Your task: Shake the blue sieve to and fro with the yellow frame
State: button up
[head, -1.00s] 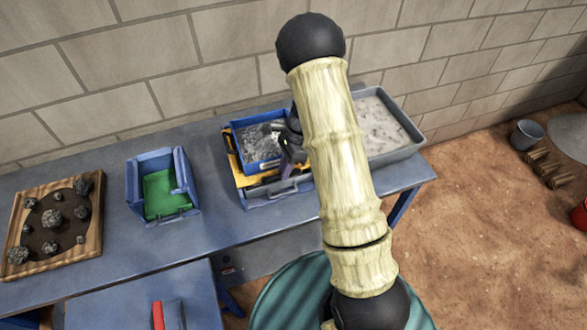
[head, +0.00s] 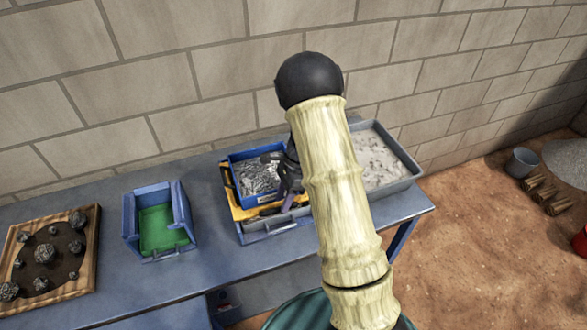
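The blue sieve (head: 257,160) holds grey crushed stone and sits in the yellow frame (head: 235,207) on the blue bench. A blue-grey tray (head: 270,232) with a front handle lies beneath the frame. My gripper (head: 277,183) is at the right part of the sieve and frame, its dark fingers pointing left and down. My arm covers much of the right side. The fingertips are small and partly hidden, so I cannot tell whether they are closed on the frame or the sieve.
A grey tray of pale gravel (head: 412,178) stands right of the sieve. A blue box with a green floor (head: 129,222) is to the left. A wooden tray of rocks (head: 96,240) lies far left. A brick wall rises close behind the bench (head: 200,270).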

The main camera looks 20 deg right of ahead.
jog(key=b+v, duration=0.1)
jog(key=v, duration=1.5)
jog(key=shift+b, duration=0.35)
jog(key=s+a+n+t+h, duration=0.2)
jog(key=s+n, duration=0.6)
jog(key=s, duration=0.1)
jog(key=s+a+f+n+t+h, duration=0.1)
jog(key=s+n+t+h, duration=0.1)
jog(key=s+n, duration=0.7)
jog(key=shift+s+a+f+n+t, duration=0.15)
jog(key=shift+a+f+n+t, duration=0.15)
jog(key=shift+t, duration=0.2)
